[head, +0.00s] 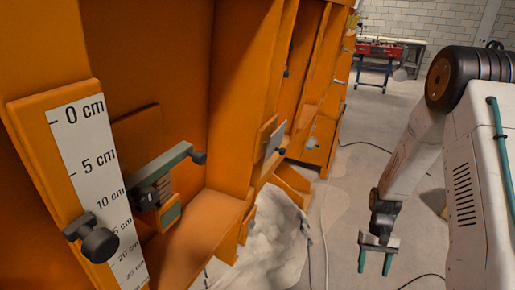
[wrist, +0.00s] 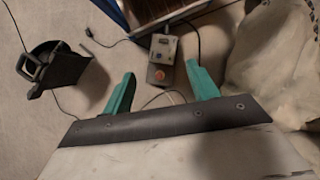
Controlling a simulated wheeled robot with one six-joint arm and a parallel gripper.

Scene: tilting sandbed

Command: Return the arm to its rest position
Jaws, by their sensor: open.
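My gripper (head: 376,264) hangs from my white arm at the right of the head view, its fingers pointing down. Its two green fingers are apart with nothing between them. In the wrist view my gripper (wrist: 160,90) shows the same two fingers spread wide over the floor. A grey control box (wrist: 163,60) with an orange-red button lies beyond the fingertips in the wrist view, apart from them.
The orange sandbed frame (head: 240,80) with a centimetre scale (head: 90,160) fills the left of the head view. Pale sand (head: 265,250) lies at its foot. A black object (wrist: 55,68) and cables lie on the floor. A workbench (head: 380,55) stands far back.

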